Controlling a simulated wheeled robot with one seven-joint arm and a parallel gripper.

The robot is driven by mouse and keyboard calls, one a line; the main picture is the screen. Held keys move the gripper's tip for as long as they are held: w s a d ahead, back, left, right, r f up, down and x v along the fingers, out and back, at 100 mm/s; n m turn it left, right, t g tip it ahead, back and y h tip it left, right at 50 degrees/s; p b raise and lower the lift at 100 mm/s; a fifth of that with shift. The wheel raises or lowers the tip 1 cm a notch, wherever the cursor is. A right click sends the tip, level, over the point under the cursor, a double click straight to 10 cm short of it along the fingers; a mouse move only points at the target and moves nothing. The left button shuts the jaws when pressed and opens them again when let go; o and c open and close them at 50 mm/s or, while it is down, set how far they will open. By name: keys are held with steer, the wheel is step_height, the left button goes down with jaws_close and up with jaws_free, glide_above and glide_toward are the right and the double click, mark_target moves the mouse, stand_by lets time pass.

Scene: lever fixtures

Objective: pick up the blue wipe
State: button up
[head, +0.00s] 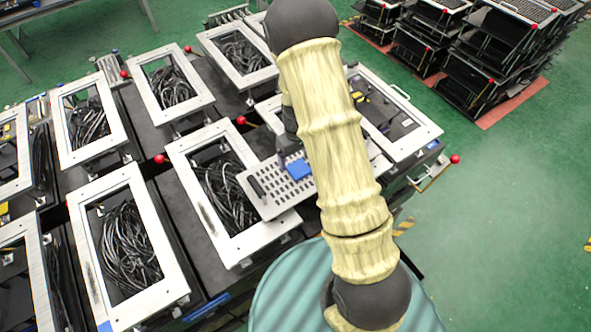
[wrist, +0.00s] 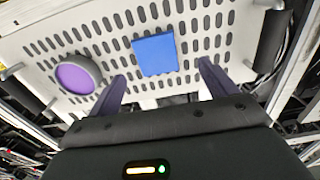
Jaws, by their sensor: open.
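The blue wipe (head: 298,169) is a small flat blue square on a light perforated tray (head: 262,186). In the wrist view the wipe (wrist: 155,54) lies flat on the tray (wrist: 215,40), ahead of and between the two dark fingers. My gripper (wrist: 163,72) is open and nothing is between its fingers. In the head view my gripper (head: 288,150) is just behind the wipe, partly hidden by my arm.
A purple disc with a pale rim (wrist: 78,74) is on the tray left of the wipe. The tray has dark handles, one at the right (wrist: 269,40). White-framed boxes with cables (head: 228,190) surround it. Red-knobbed levers (head: 241,120) stand between boxes. Green floor is open at right.

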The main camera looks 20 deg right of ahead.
mark_target(299, 169)
steer(key=f+p, duration=0.3)
steer(key=f, duration=0.1)
steer(key=shift+s+d, duration=0.1)
steer(key=shift+d, duration=0.2)
steer(key=shift+f, duration=0.6)
steer(key=c, duration=1.1)
